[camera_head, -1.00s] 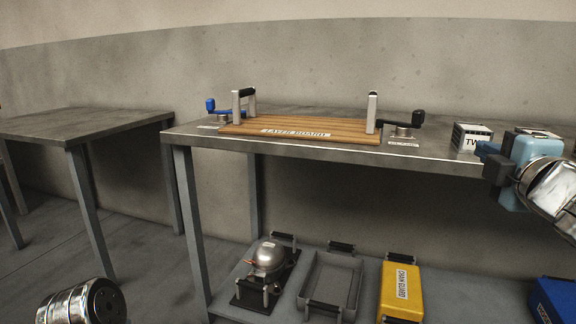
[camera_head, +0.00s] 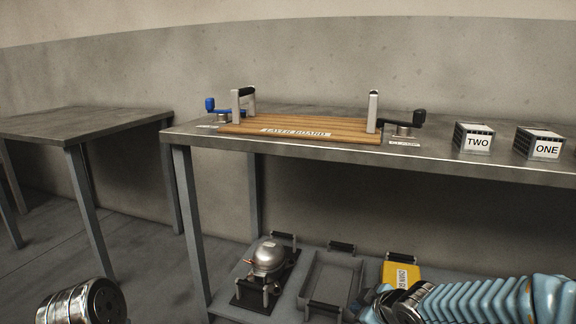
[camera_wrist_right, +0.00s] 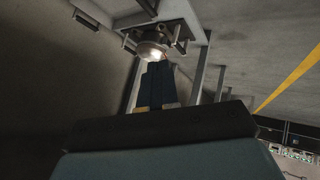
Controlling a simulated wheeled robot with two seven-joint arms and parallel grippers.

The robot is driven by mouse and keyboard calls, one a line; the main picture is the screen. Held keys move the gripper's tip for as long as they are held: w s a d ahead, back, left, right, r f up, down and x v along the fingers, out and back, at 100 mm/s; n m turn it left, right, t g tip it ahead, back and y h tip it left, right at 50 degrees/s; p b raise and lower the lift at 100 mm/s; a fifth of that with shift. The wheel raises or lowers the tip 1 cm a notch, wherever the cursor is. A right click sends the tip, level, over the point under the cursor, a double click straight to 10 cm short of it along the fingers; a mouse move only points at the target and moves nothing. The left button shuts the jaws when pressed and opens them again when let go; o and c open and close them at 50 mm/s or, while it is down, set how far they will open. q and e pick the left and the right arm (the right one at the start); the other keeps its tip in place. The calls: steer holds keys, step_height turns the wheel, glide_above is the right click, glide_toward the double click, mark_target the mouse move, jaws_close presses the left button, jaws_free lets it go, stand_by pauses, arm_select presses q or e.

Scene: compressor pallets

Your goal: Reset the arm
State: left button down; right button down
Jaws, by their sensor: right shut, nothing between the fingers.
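My right arm comes in low at the right of the head view, in front of the lower shelf. In the head view its gripper is hard to make out behind the silver wrist. In the right wrist view the dark fingers of my right gripper (camera_wrist_right: 157,80) are together, with nothing held. Beyond them the silver compressor (camera_wrist_right: 150,50) shows under a tilted view. Of my left arm only a silver and black link shows at the lower left; the left gripper is out of view.
The workbench (camera_head: 300,150) carries a wooden layer board (camera_head: 270,130), a box marked TWO (camera_head: 473,140) and a box marked ONE (camera_head: 540,146). Below are the compressor (camera_head: 268,258), an empty grey tray (camera_head: 333,275) and a partly covered yellow chain guard (camera_head: 400,273). Another table (camera_head: 80,125) stands left.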

steer(key=s+a+f+m+g, duration=0.15)
steer(key=s+f+m, duration=0.25)
steer(key=s+f, duration=0.45)
steer(key=s+a+f+m+g, duration=0.1)
steer(key=s+f+m+g, duration=0.3)
steer(key=f, duration=0.7)
steer(key=s+a+f+m+g, duration=0.2)
steer(key=s+f+m, duration=0.2)
steer(key=s+f, duration=0.5)
step_height(320, 180, up, 12)
steer(key=s+p, duration=0.1)
steer(key=p, duration=1.3)
steer(key=shift+a+f+m+y, duration=0.15)
steer(key=shift+f+m+y, duration=0.05)
steer(key=shift+m+y, duration=0.1)
